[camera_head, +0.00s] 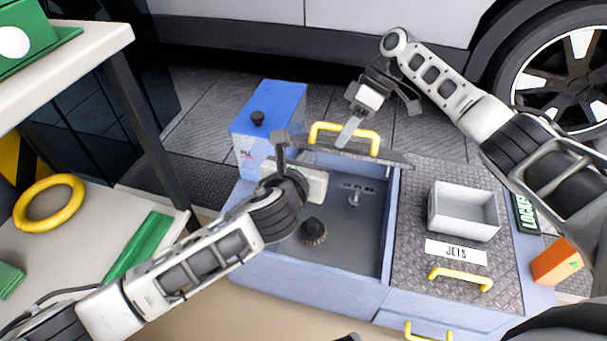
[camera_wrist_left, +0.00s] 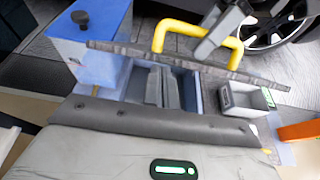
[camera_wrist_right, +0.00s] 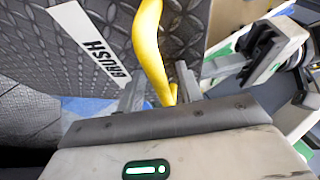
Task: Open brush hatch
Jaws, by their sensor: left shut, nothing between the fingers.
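The brush hatch (camera_head: 395,158) stands raised, seen nearly edge-on, with a yellow handle (camera_head: 343,132) on its outer face. Its BRUSH label (camera_wrist_right: 88,42) shows in the right wrist view. The compartment (camera_head: 355,235) below is exposed, with a dark round brush (camera_head: 313,231) inside. My left gripper (camera_head: 282,150) is shut and empty at the hatch's inner side, near its left end; I cannot tell if it touches. My right gripper (camera_wrist_right: 160,92) looks open at the outer side, its fingers apart with the yellow handle between them.
The closed JETS hatch (camera_head: 415,210) with a yellow handle and a grey bin (camera_head: 463,212) lies to the right. A blue-topped box (camera_head: 268,105) stands behind left. An orange box (camera_head: 556,262) is far right. A shelf with a yellow ring (camera_head: 48,203) is left; a car stands behind.

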